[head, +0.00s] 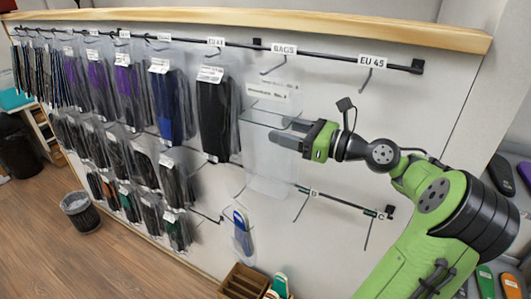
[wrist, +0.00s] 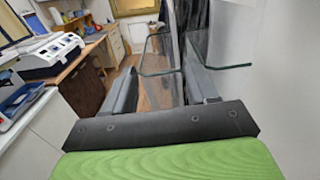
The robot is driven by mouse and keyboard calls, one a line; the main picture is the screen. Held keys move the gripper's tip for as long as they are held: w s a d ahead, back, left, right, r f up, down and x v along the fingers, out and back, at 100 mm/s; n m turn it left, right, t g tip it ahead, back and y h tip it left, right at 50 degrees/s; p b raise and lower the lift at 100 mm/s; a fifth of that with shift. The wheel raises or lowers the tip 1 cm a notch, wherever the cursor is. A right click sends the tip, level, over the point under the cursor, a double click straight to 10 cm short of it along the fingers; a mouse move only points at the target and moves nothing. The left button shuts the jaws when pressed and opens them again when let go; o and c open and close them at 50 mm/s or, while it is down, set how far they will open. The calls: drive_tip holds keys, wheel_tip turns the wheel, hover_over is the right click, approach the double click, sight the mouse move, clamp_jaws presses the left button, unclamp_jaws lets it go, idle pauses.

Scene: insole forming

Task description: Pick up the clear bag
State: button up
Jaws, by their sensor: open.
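The clear bag (head: 268,165) hangs below the BAGS sign on the wall rack in the head view. It is transparent, with a printed white label near its top. My gripper (head: 277,137) is level with the upper middle of the bag and overlaps it in the picture. In the wrist view my gripper (wrist: 163,95) is open. A clear sheet edge (wrist: 195,68), which looks like the bag, lies between and across the two fingers. I cannot tell whether the fingers touch it.
Bagged dark insoles (head: 214,115) hang close to the left of the clear bag. Empty hooks (head: 367,75) stick out to the right. A wooden box (head: 243,283) stands below. A waste bin (head: 80,210) is on the floor at left. The wrist view shows a desk (wrist: 75,60) with equipment.

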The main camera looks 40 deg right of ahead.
sight(264, 139)
drive_tip(key=x, duration=0.5)
drive_tip(key=shift+d, duration=0.2)
drive_tip(key=shift+s+r, duration=0.1)
drive_tip(key=shift+s, duration=0.1)
drive_tip(key=shift+c, duration=0.6)
drive_tip(key=c, duration=0.9)
